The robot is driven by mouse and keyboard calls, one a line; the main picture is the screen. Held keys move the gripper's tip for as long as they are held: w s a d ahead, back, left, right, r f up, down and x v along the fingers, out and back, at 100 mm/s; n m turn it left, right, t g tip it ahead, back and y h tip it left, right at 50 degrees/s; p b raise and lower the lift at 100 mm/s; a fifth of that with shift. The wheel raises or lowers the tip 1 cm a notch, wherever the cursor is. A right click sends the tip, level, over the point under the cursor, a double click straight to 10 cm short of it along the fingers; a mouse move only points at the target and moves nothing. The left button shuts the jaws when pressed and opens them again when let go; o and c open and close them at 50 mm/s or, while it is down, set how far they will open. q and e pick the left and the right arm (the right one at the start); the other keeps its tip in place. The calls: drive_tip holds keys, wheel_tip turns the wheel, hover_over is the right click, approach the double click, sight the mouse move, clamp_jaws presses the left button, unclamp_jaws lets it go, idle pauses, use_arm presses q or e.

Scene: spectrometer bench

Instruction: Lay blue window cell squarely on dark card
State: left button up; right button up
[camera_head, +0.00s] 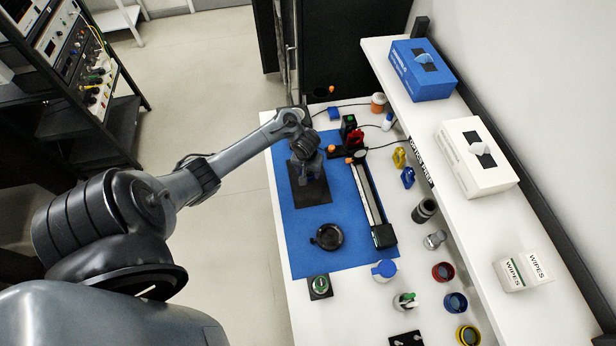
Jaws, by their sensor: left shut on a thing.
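The dark card (313,198) lies on the blue mat, on the left part of the bench. My left gripper (304,176) points down over the upper half of the card. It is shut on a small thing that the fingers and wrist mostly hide. I cannot make out that thing's colour, its tilt, or whether it touches the card. No blue window cell can be picked out clearly. My right gripper is not in view.
A black rail (370,200) runs along the mat's right side. A round black lidded piece (327,237) lies below the card. Small blue (333,113), green and red pieces stand beyond it. Bottles and coloured rings fill the bench's right side, below a shelf (455,210) with boxes.

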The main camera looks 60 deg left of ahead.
sight(308, 173)
use_arm(q)
wheel_tip(308, 173, down, 3)
drive_tip(key=shift+f+b, duration=0.15)
drive_tip(key=shift+b, duration=0.5)
drive_tip(key=shift+f, duration=0.3)
drive_tip(key=shift+f, duration=0.15)
drive_tip(key=o, duration=1.1)
drive_tip(key=shift+o, duration=0.2)
